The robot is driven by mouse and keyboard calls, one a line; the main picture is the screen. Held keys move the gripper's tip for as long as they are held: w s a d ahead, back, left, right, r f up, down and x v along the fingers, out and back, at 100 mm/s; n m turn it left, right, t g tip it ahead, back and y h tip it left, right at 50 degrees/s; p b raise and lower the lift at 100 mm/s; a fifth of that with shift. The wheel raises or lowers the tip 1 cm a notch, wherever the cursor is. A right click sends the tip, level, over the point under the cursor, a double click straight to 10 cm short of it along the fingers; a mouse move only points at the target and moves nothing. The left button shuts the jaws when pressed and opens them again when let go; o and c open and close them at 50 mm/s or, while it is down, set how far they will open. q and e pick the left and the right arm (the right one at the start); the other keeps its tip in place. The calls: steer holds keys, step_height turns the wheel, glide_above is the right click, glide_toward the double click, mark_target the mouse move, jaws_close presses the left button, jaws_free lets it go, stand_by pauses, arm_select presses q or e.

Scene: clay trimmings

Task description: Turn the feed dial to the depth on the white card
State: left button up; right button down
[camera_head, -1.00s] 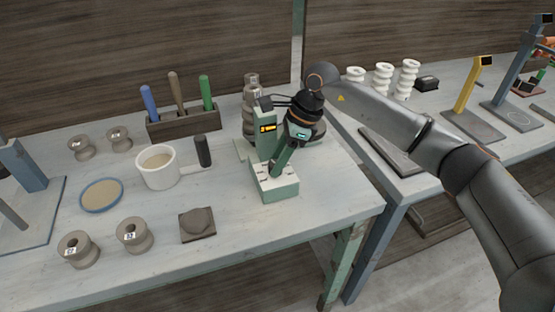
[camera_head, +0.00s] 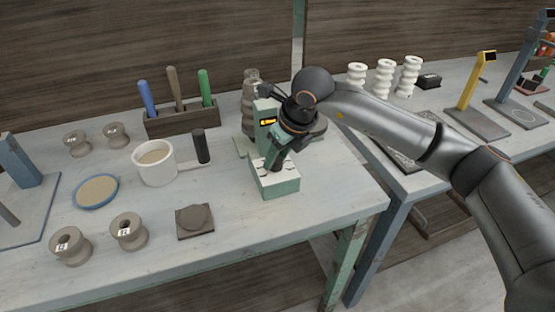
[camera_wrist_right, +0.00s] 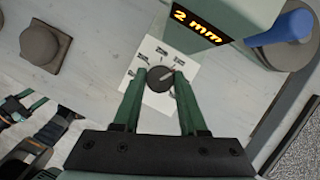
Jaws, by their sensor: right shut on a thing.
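The feed dial (camera_wrist_right: 158,82) is a round dark knob with a light pointer line aimed to the upper right in the right wrist view. It sits on a white plate (camera_wrist_right: 152,101) with several small marks, too small to read. My right gripper (camera_wrist_right: 161,78) has its green fingers on both sides of the dial and is shut on it. In the head view it reaches down onto the green machine (camera_head: 279,184). The machine's display (camera_wrist_right: 197,25) reads "2 mm". Green and black parts at the wrist view's lower left look like my left gripper (camera_wrist_right: 35,122). I cannot make out a separate white card.
A blue knob (camera_wrist_right: 285,28) juts from the machine. A tool rack (camera_head: 181,121) is behind. The tabletop in front of the machine is clear.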

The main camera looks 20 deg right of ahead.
steer(key=shift+f+m+h+b, duration=0.1)
steer(key=shift+m+h+b, duration=0.35)
steer(key=shift+m, duration=0.55)
steer(key=shift+a+m+h+b, duration=0.1)
steer(key=shift+m+h+b, duration=0.15)
steer(key=shift+m+b, duration=0.4)
steer(key=m+h, duration=0.1)
steer(key=m, duration=0.1)
steer(key=shift+m+b, duration=0.35)
steer(key=shift+b, duration=0.05)
arm_select(q)
steer(key=shift+w+d+f, duration=0.2)
steer(key=shift+d+f, duration=0.2)
steer(key=shift+f, duration=0.1)
steer(key=shift+w+d+f, duration=0.2)
steer(key=shift+d+f, duration=0.2)
steer(key=shift+f, duration=0.05)
arm_select(e)
steer(key=shift+m, duration=0.5)
arm_select(q)
steer(key=shift+s+a+f, duration=0.15)
steer(key=shift+s+f, duration=0.05)
steer(key=shift+s, duration=0.2)
